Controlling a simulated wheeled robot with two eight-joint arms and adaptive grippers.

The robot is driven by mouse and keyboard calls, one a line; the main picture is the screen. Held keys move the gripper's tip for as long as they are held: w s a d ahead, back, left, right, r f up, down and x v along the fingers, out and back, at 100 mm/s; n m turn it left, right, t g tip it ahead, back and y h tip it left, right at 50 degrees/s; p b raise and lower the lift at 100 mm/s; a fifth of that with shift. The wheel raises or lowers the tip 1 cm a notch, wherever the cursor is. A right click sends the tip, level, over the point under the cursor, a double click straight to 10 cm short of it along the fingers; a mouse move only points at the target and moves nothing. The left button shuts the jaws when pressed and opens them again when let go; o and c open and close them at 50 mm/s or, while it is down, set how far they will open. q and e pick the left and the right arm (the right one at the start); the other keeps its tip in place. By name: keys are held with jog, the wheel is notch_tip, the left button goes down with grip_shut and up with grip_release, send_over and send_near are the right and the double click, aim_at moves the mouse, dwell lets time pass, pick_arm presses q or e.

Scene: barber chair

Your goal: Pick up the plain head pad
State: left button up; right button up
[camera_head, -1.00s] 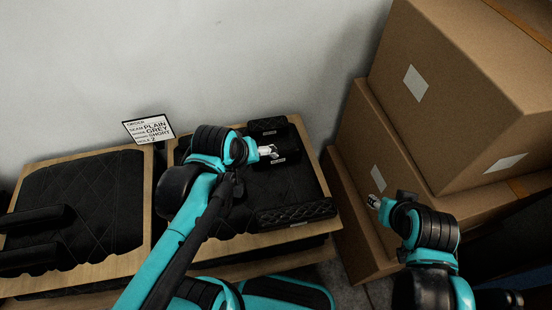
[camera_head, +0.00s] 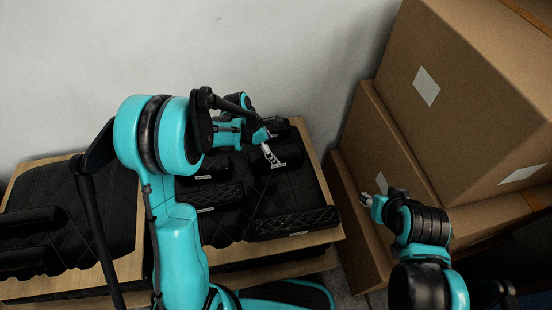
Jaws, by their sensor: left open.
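The plain head pad appears to be the small smooth black pad with a pale label (camera_head: 284,155) on the right-hand wooden board. My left gripper (camera_head: 271,155) is open, and its silver fingers overlap the pad's left part in the head view. I cannot tell whether they touch it. A black pad that looks quilted (camera_head: 279,124) lies just behind. My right gripper (camera_head: 373,194) is off the board's right side, beside the cardboard boxes. Its finger gap is too small to make out.
A long quilted pad (camera_head: 297,221) lies at the board's front edge. Smaller black pads (camera_head: 216,197) lie to its left. Dark quilted upholstery (camera_head: 105,215) lies on the left board. Stacked cardboard boxes (camera_head: 465,100) stand at right; a wall (camera_head: 180,50) is behind.

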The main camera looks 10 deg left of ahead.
pick_arm(q)
jog(key=b+x, duration=0.1)
jog(key=x, duration=0.2)
jog(key=b+x, duration=0.1)
jog(key=x, duration=0.1)
jog(key=shift+a+f+b, duration=0.1)
jog(key=shift+f+b, duration=0.25)
jog(key=shift+f, duration=0.1)
jog(key=shift+r, duration=0.1)
jog(key=shift+c, duration=0.3)
jog(key=c, duration=1.4)
